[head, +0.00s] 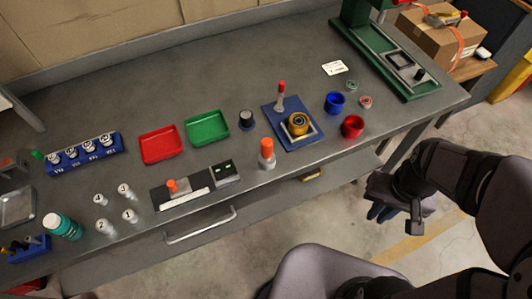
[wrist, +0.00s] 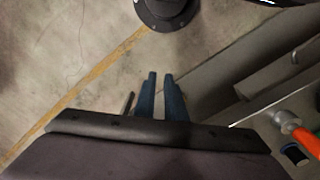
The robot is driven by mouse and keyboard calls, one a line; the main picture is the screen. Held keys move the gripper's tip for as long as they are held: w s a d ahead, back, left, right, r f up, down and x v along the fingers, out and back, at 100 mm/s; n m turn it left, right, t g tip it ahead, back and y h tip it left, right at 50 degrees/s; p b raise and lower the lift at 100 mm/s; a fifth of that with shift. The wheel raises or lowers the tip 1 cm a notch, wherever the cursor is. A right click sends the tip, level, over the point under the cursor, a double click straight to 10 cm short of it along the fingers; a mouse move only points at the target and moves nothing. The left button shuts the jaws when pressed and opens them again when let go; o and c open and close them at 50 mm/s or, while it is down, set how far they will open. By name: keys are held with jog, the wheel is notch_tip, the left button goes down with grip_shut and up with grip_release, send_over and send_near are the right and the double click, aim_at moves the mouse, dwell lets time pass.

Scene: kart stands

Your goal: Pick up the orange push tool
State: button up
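The orange push tool (head: 267,147) stands upright on the grey workbench near its front edge, an orange grip above a silver body. In the wrist view an orange and silver tool (wrist: 304,138), apparently the same one, shows at the right edge, partly cut off. My gripper (head: 380,213) is beyond the bench's front edge, right of the tool and well apart from it. In the wrist view its two blue fingers (wrist: 160,76) point over the floor with a narrow gap between them and nothing held.
The bench (head: 240,75) holds a blue fixture plate (head: 280,133) just right of the tool and a black fixture (head: 160,198) to its left. Red (head: 160,146) and green (head: 207,127) trays lie behind. A drawer handle (head: 200,224) sticks out in front.

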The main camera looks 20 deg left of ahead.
jog(key=o, duration=0.7)
jog(key=n+p, duration=0.7)
jog(key=n, duration=2.6)
send_near(267, 141)
jog(key=f, duration=0.5)
jog(key=shift+w+d+f, duration=0.25)
jog(key=shift+w+d, duration=0.1)
jog(key=shift+d, duration=0.05)
jog(key=n, duration=0.1)
jog(key=a+n, duration=0.1)
jog(key=shift+s+r+n, duration=0.3)
jog(key=shift+s+n, duration=0.1)
jog(key=shift+d+f+p, duration=0.15)
jog(key=shift+f+p, duration=1.65)
jog(key=shift+f, duration=1.9)
